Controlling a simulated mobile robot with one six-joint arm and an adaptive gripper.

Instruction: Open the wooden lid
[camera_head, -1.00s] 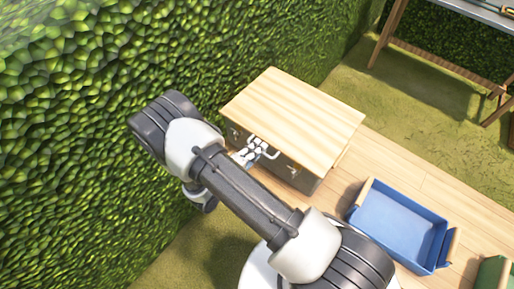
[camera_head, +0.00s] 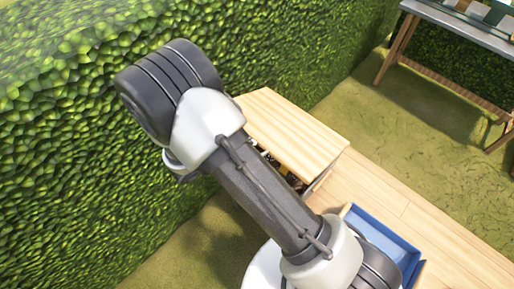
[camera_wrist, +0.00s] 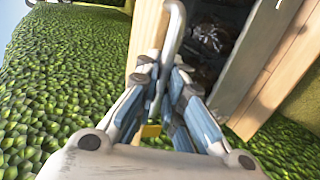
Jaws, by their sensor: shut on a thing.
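The wooden lid (camera_head: 292,134) is the pale planked top of a chest beside the hedge. A dark gap shows under its near edge in the head view, so it stands partly open. In the wrist view, my gripper (camera_wrist: 163,74) is shut on the metal handle (camera_wrist: 174,32), which is on the lid's pale wooden panel (camera_wrist: 147,32). The chest's dark inside (camera_wrist: 212,38) shows to the right, with unclear dark things in it. My arm hides the gripper and the handle in the head view.
A blue crate (camera_head: 414,262) stands on the wooden planks (camera_head: 390,194) right of the chest. A leafy hedge (camera_head: 60,140) rises close on the left. A table (camera_head: 462,28) stands at the back right, with grass in front of it.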

